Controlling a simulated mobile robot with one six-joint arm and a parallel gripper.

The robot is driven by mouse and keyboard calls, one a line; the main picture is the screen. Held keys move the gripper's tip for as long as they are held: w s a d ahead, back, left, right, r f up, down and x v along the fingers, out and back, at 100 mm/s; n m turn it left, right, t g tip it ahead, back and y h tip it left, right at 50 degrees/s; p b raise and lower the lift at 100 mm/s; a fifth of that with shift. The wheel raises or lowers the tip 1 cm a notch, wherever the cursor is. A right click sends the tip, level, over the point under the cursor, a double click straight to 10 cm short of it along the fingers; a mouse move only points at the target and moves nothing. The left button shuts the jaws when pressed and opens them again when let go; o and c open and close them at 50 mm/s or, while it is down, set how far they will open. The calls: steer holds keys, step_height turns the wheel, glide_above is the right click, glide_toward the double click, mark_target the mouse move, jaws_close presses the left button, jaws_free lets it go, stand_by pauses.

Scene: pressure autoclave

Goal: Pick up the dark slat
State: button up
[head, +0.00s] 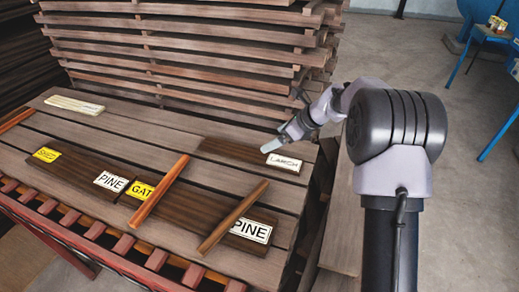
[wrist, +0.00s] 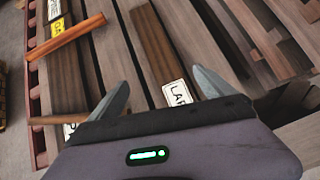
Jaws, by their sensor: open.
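A dark slat (head: 235,152) with a white LARCH label (head: 284,163) at its right end lies flat on the plank surface. Other dark boards lie nearer the front: one with yellow and PINE labels (head: 78,178), one with GATE and PINE labels (head: 200,208). My gripper (head: 285,122) is open near the label end of the LARCH slat. In the wrist view the LARCH slat (wrist: 154,42) runs up between the spread fingers of my gripper (wrist: 160,80). Nothing is held. The gap between fingers and slat cannot be told.
Reddish sticks (head: 160,188) lie across the front boards; one stick (head: 233,215) is near the PINE label. Pale strips (head: 75,104) lie at the far left. A tall stack of planks (head: 190,45) stands behind. A roller edge (head: 125,246) runs along the front.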

mark_target(250, 153)
steer(key=b+x, duration=0.1)
steer(key=x, duration=0.4)
steer(key=b+x, duration=0.1)
steer(key=x, duration=0.4)
steer(key=b+x, duration=0.1)
steer(key=x, duration=0.4)
steer(key=shift+d+f+b, duration=0.15)
steer(key=shift+d+b, duration=0.15)
steer(key=shift+b, duration=0.05)
